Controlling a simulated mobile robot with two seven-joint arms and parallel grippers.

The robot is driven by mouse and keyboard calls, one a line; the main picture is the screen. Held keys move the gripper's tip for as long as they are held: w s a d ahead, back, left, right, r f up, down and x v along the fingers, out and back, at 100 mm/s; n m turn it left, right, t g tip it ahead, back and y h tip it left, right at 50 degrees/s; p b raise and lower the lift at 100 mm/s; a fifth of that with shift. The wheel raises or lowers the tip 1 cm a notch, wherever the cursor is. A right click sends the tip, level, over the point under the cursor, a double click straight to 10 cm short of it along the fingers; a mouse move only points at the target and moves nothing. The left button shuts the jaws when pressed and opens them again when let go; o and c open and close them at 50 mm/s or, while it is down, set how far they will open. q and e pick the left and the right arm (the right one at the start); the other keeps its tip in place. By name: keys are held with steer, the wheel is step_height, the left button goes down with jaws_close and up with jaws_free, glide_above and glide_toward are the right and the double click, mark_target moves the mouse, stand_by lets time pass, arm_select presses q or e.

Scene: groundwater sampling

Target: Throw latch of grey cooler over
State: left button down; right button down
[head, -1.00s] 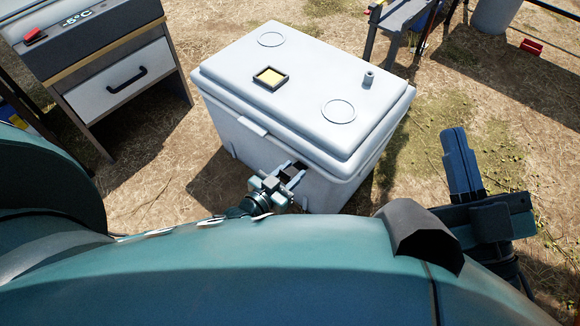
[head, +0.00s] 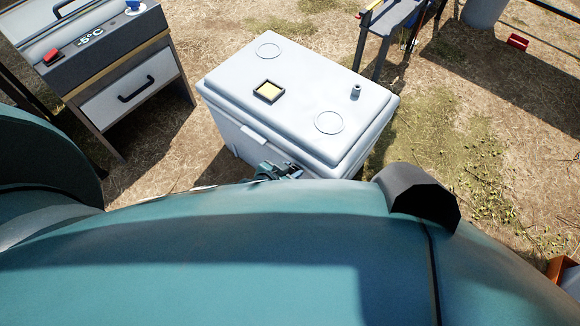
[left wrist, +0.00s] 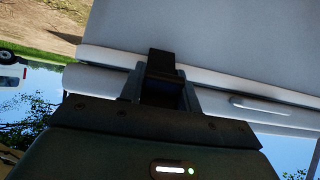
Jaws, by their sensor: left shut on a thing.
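The grey cooler (head: 300,85) stands on the ground in front of me, its pale lid down on the body. In the left wrist view, its wall (left wrist: 210,30) and pale lid rim (left wrist: 220,83) show tilted. A dark latch (left wrist: 165,65) lies between the fingers of my left gripper (left wrist: 165,88) at the rim. The gripper is shut on it. In the head view, my left gripper (head: 280,170) is at the cooler's near side, below the lid edge, partly hidden by my own body. My right gripper is not in view.
A pale tab (head: 253,134) sits on the cooler's near side. A cabinet with a drawer (head: 130,85) and a display reading -5°C stands at the left. A small red container (head: 517,42) lies at the far right. Dry ground right of the cooler is open.

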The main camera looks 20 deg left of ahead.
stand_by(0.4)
arm_select(q)
steer(key=c, duration=1)
jaws_free()
steer(key=shift+s+r, duration=0.15)
steer(key=shift+r, duration=0.05)
steer(key=p+v, duration=0.7)
steer(key=v, duration=0.5)
steer(key=shift+s+a+r, duration=0.2)
steer(key=shift+s, duration=0.05)
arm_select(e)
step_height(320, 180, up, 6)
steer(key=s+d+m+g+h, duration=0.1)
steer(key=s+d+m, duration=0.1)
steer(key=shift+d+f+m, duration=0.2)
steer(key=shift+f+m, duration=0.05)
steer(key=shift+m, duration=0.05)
